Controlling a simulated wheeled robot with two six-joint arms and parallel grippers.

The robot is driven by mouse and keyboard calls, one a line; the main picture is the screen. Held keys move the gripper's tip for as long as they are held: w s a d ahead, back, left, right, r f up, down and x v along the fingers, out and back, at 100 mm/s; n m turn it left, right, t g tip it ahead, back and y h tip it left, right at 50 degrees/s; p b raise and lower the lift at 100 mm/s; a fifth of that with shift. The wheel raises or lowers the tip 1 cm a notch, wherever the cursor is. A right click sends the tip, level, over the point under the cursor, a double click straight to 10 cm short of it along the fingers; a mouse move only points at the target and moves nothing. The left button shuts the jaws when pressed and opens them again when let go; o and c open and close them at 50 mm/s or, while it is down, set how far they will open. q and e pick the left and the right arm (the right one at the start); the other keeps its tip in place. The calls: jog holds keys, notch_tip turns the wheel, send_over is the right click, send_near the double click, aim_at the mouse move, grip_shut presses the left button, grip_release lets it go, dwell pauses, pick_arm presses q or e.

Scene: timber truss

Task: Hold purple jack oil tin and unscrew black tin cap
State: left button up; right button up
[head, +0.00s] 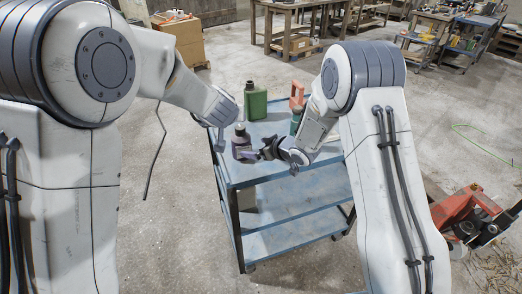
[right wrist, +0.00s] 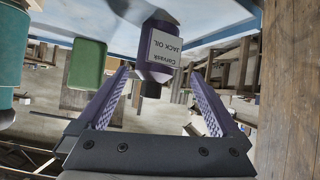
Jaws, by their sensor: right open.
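The purple jack oil tin (head: 243,146) is at the near left part of the blue cart's top. In the right wrist view the tin (right wrist: 158,72) appears upside down, with its white label (right wrist: 166,48) and black cap (right wrist: 151,90). My right gripper (head: 267,151) is beside the tin, on its right. Its fingers (right wrist: 158,76) are open, with the cap between them in the picture and no visible contact. My left gripper (head: 219,138) is close to the tin's left side. Its fingers are too small and covered to read.
A green canister (head: 255,104) stands behind the tin on the blue cart (head: 281,168). A teal and orange object (head: 297,100) stands to the right, partly behind my right arm. A red machine (head: 466,211) is on the floor at right. The cart's lower shelf is bare.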

aim_at(242, 147)
jog(key=f+y, duration=0.1)
jog(key=w+d+f+y, duration=0.1)
jog(key=shift+w+d+f+t, duration=0.15)
jog(key=shift+f+t, duration=0.15)
jog(key=shift+f, duration=0.1)
jog(key=x, duration=1)
jog(key=shift+a, duration=0.25)
grip_shut()
dwell(0.6)
